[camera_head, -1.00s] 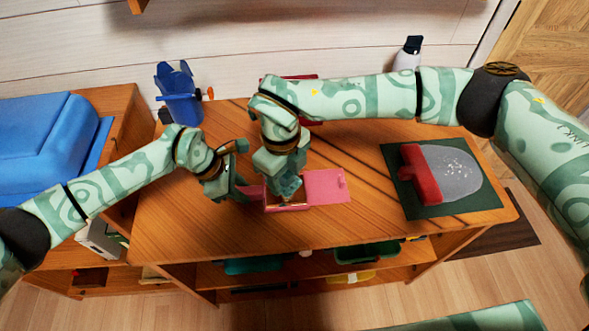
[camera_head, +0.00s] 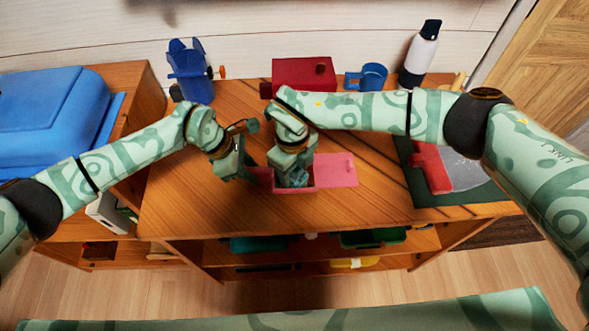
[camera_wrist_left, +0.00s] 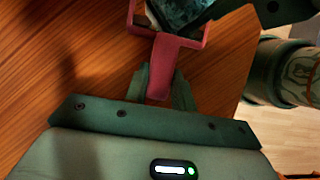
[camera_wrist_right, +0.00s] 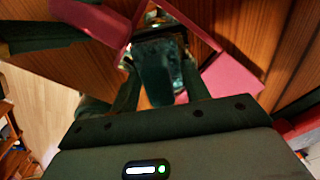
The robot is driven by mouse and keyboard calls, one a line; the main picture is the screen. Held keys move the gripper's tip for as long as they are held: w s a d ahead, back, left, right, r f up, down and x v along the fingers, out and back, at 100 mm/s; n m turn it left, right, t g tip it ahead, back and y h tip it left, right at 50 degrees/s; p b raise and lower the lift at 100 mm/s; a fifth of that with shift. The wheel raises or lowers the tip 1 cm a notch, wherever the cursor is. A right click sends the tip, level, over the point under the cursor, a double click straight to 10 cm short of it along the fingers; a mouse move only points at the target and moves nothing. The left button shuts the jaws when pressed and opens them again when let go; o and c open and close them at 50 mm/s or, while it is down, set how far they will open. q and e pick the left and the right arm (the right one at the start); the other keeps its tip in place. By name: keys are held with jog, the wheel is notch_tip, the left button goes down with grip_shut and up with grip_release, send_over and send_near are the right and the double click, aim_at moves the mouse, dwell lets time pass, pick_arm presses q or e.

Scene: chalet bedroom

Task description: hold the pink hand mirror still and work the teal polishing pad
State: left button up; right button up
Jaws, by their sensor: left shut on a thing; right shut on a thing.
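The pink hand mirror (camera_head: 337,170) lies on the wooden table, with a flat pink part at its right and a narrow handle at its left. My left gripper (camera_head: 243,172) is shut on that handle, which shows in the left wrist view (camera_wrist_left: 165,62). My right gripper (camera_head: 293,180) is over the mirror's framed middle, pointing down. In the right wrist view, the teal polishing pad (camera_wrist_right: 157,75) is held between its fingers, over the mirror's glass. Whether the pad touches the glass, I cannot tell. The gripper and pad hide much of the glass.
A red box (camera_head: 303,73), blue mug (camera_head: 373,76), dark-capped bottle (camera_head: 419,55) and blue object (camera_head: 190,70) stand at the back. A dark green mat (camera_head: 425,195) with a red-handled grey item (camera_head: 460,168) lies right. Shelves below hold several trays. Table front-left is clear.

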jog(key=shift+w, duration=2.75)
jog(key=shift+s, duration=3.55)
jog(key=shift+r, duration=4.1)
pick_arm(q)
jog(key=o, duration=1)
jog(key=v, duration=1.2)
jog(key=shift+f, duration=0.1)
